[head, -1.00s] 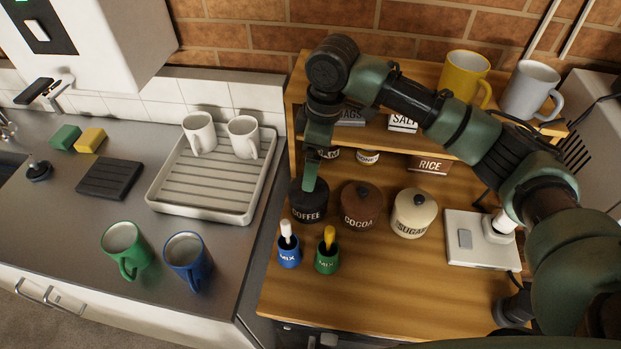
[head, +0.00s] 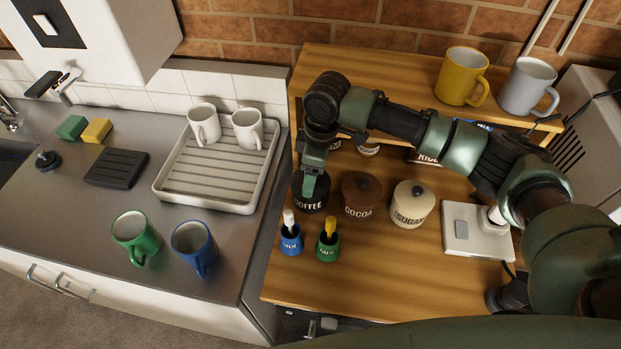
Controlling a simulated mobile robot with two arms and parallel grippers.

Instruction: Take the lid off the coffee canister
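The black coffee canister (head: 311,206), labelled COFFEE, stands upright on the wooden counter at the left end of the canister row. My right gripper (head: 310,186) is at its top, with a green finger in front of the lid area. The gripper and wrist cover most of the lid, so I cannot tell whether the fingers are open or shut, or whether they touch it. My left gripper is not in view.
The brown cocoa canister (head: 361,196) stands close to the right, then the cream sugar canister (head: 411,206). A shelf (head: 400,88) overhangs behind.

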